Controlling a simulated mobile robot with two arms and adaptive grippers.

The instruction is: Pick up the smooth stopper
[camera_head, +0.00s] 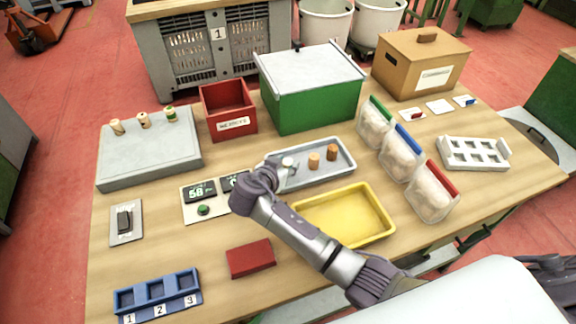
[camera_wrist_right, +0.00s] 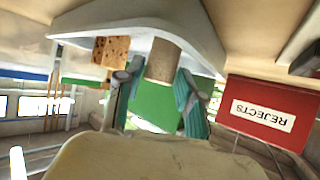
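The smooth stopper (camera_head: 314,160), plain tan, stands on the grey metal tray (camera_head: 345,172). In the right wrist view, which is upside down, the smooth stopper (camera_wrist_right: 163,60) shows between and beyond my fingertips. A darker brown stopper (camera_head: 332,152) stands close to its right; in the wrist view this stopper (camera_wrist_right: 111,50) looks speckled. My right gripper (camera_head: 290,162) is low over the tray's left end, just left of the smooth stopper. Its teal fingers (camera_wrist_right: 160,80) are apart, and I see no clear contact. My left gripper is not in view.
A yellow tray (camera_head: 345,217) lies in front of the grey tray, and bagged packs (camera_head: 402,152) stand to its right. Behind are a green box (camera_head: 312,95) and the red rejects bin (camera_head: 228,110). A grey block (camera_head: 150,155) with several stoppers stands left.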

